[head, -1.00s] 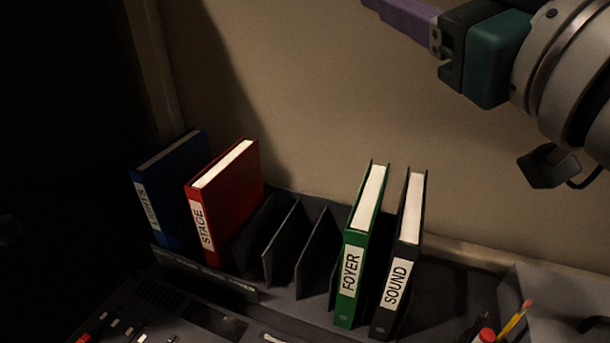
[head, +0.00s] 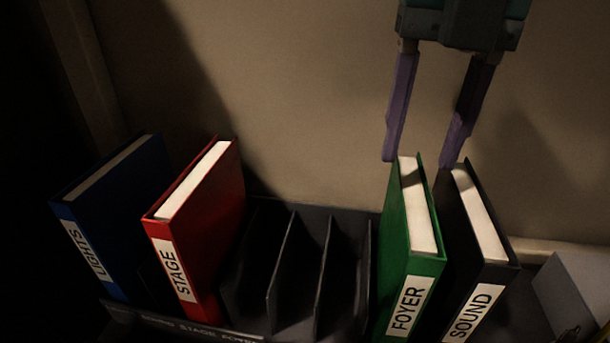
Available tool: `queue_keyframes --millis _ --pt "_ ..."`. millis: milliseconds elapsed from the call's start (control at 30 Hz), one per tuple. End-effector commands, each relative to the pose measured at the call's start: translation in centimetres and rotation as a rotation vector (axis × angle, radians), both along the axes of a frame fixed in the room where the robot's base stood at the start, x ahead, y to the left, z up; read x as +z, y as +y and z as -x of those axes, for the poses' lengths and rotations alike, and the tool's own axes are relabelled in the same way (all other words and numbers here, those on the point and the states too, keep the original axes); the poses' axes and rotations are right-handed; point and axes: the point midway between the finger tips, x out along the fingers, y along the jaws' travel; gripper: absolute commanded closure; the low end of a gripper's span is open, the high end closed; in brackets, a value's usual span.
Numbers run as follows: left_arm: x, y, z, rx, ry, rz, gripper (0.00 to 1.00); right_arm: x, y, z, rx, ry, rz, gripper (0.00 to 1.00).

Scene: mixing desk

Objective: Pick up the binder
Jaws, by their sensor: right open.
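Binders stand upright in a dark slotted rack. The blue LIGHTS binder (head: 115,210) and the red STAGE binder (head: 205,235) are on the left. The green FOYER binder (head: 402,240) and the black SOUND binder (head: 470,240) are on the right. My right gripper (head: 418,160) has purple fingers, open and pointing down. Its fingertips are at the height of the top far ends of the green and black binders in the picture, the left one by the green binder, the right one by the black binder. Nothing is between the fingers. Whether they touch a binder cannot be told. My left gripper is out of view.
The rack (head: 345,290) has several empty slots with thin dividers between the red and green binders. A plain wall (head: 290,120) rises close behind. A grey box-like object (head: 578,285) stands at the lower right.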

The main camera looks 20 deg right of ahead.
Motion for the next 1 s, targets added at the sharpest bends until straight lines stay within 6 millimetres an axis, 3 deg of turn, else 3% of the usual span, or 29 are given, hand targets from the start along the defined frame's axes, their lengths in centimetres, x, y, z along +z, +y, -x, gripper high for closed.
queue_keyframes --millis 133,733,1000 --pt "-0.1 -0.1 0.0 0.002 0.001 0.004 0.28 -1.0 -1.3 0.1 -0.031 0.010 0.050 0.47" --pt "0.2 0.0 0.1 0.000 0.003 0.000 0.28 -9.0 -0.4 0.5 -0.025 0.011 0.045 0.47" --pt "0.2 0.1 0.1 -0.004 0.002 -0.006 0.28 -9.8 -0.4 0.5 -0.024 0.007 0.045 0.47"
